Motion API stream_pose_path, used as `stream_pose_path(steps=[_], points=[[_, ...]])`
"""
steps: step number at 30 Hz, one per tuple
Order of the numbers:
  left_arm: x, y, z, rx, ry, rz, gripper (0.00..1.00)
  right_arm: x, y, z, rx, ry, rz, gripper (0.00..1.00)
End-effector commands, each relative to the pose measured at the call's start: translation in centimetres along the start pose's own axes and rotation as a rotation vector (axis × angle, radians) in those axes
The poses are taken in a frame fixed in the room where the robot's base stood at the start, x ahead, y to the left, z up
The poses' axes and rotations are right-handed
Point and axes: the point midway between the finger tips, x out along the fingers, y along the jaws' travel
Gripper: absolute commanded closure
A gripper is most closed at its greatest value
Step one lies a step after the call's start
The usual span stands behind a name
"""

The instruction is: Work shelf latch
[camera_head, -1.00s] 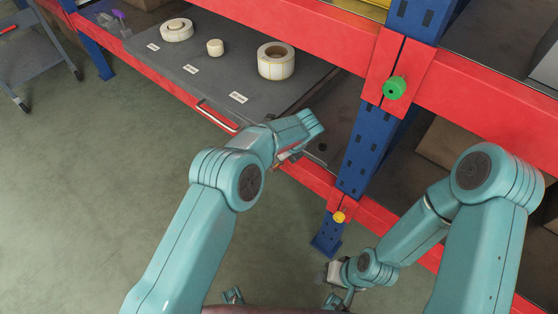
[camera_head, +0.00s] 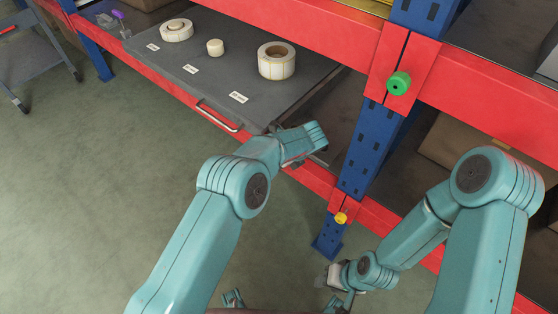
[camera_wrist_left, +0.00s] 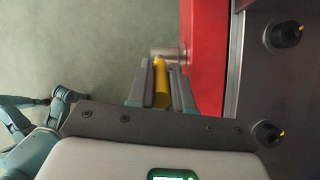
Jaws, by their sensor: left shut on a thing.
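The shelf latch shows in the left wrist view as a yellow handle (camera_wrist_left: 161,82) by a short metal cylinder (camera_wrist_left: 168,52) at the edge of the red beam (camera_wrist_left: 203,60). My left gripper (camera_wrist_left: 160,76) is shut on the yellow handle, one finger on each side. In the head view my left gripper (camera_head: 303,157) is at the front beam, by the right end of the grey pull-out shelf (camera_head: 205,95); its fingertips and the latch are hidden there. My right gripper (camera_head: 332,276) hangs low at the bottom, away from the shelf; its jaws are too small to read.
A blue upright (camera_head: 366,150) carries a green knob (camera_head: 399,83) and a yellow knob (camera_head: 341,218). The floor at left is clear up to a grey cart (camera_head: 38,55).

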Motion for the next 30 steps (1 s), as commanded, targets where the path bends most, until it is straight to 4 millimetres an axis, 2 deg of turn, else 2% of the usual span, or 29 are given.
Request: stream_pose_path(steps=[1, 4, 15, 16, 18, 26, 30], points=[[0.6, -0.1, -0.9, 0.008, -0.041, 0.009, 1.0, 1.4, 0.5, 0.0, 0.0, -0.001, 0.0, 0.57], [0.5, -0.2, -1.3, 0.006, -0.115, 0.024, 1.0, 2.3, 0.8, 0.0, 0.0, -0.001, 0.0, 0.57], [0.1, -0.2, -1.2, 0.002, -0.155, 0.031, 1.0, 2.3, 0.8, 0.0, 0.0, 0.0, 0.0, 0.57], [0.1, -0.2, -1.2, 0.002, -0.155, 0.031, 0.74, 2.3, 0.8, 0.0, 0.0, 0.0, 0.0, 0.57], [0.1, -0.2, -1.2, 0.002, -0.155, 0.03, 0.55, 2.3, 0.8, 0.0, 0.0, 0.0, 0.0, 0.57], [0.0, -0.2, -1.2, 0.002, -0.155, 0.03, 0.55, 2.3, 0.8, 0.0, 0.0, 0.0, 0.0, 0.57], [-1.0, -0.1, -0.9, 0.001, -0.155, 0.03, 0.55, 1.6, 0.6, 0.0, 0.0, 0.0, 0.0, 0.57]])
